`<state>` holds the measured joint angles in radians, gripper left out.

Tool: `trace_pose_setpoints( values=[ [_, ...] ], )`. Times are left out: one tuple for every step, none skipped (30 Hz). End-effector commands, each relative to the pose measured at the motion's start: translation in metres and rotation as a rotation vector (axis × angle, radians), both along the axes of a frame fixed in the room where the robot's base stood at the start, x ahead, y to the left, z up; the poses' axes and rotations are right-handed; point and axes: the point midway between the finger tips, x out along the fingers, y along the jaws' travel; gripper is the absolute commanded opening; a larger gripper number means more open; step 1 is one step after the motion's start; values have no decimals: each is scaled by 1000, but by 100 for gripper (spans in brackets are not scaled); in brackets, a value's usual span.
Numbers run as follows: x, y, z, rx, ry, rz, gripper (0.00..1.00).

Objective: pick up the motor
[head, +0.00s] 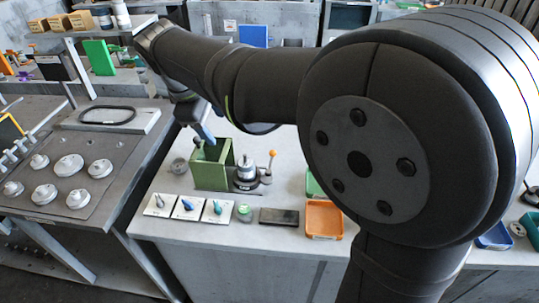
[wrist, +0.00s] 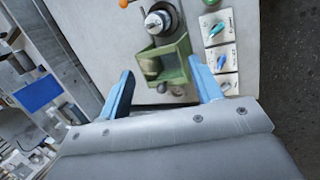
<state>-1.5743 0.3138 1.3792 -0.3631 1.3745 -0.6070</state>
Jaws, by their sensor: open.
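A silver and black cylindrical part, which looks like the motor (head: 245,170), stands upright in a dark holder on the grey bench, right of the green open-topped housing (head: 222,181). In the wrist view the motor (wrist: 157,20) is at the top, beyond the housing (wrist: 180,50). A pale cylindrical shape shows inside the housing; I cannot tell what it is. My gripper (wrist: 160,70) is open, its blue fingers spread apart on either side of the housing in the picture, with nothing between them that it holds. In the head view my gripper (head: 206,134) is above the housing.
An orange-knobbed lever (head: 272,154) rises beside the motor. Three switch plates (head: 188,207), a green button (head: 243,213), a dark block (head: 279,217) and an orange bin (head: 324,219) line the bench front. A grey round part (head: 179,166) lies left of the housing.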

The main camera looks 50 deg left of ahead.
Motion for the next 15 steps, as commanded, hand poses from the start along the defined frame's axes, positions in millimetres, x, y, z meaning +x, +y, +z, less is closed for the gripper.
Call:
trace_pose_setpoints(
  values=[
    [11,3,-6,6,35,-80,59],
    [18,5,-9,13,63,-140,59],
    [27,7,-13,22,102,-230,59],
    [35,9,-17,30,133,-299,59],
    [42,11,-20,37,164,-370,59],
    [51,13,-24,47,203,-460,59],
    [58,15,-27,52,231,-525,59],
    [64,16,-29,56,257,-586,59],
    [71,18,-32,62,287,-657,59],
    [76,19,-33,65,308,-704,59],
    [80,20,-35,68,324,-746,59],
    [85,21,-36,71,343,-790,59],
    [87,22,-37,73,353,-814,59],
    [89,22,-39,73,362,-835,59],
    [90,23,-41,73,368,-850,59]
  ],
)
